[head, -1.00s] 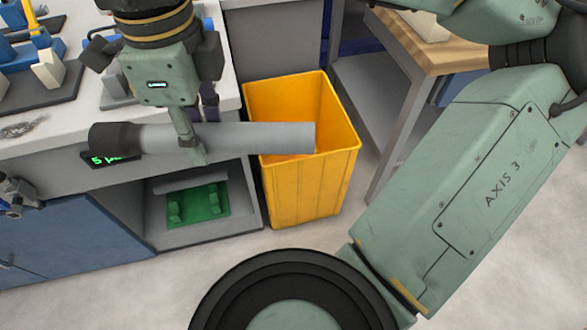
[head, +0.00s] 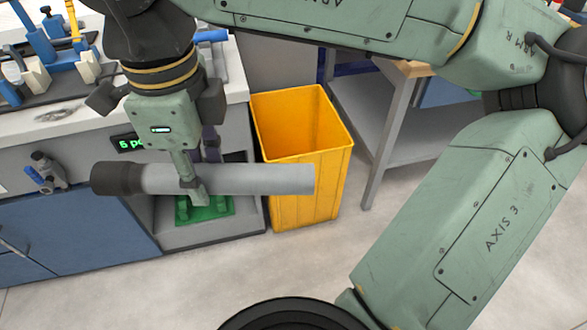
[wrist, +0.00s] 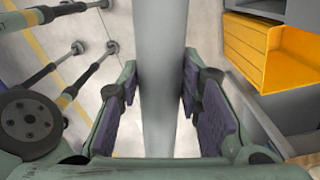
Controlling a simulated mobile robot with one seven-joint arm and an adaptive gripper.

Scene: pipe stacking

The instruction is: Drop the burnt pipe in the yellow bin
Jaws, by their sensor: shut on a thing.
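The burnt pipe (head: 245,179) is a grey tube with a dark, blackened left end, held level in the head view. My gripper (head: 195,190) is shut on it left of its middle. In the wrist view the pipe (wrist: 163,80) runs between the purple pads of my gripper (wrist: 160,95). The yellow bin (head: 305,205) stands on the floor, open at the top. In the head view the pipe's plain right end overlaps the bin's front; I cannot tell the distance between them. The bin also shows at the upper right of the wrist view (wrist: 265,50).
A workbench with a grey top (head: 50,120) and blue doors (head: 75,240) stands at left, its green-floored recess (head: 215,208) partly behind the pipe. Blue fixtures (head: 40,45) sit on top. A grey shelf table (head: 385,130) stands right of the bin. Floor in front is clear.

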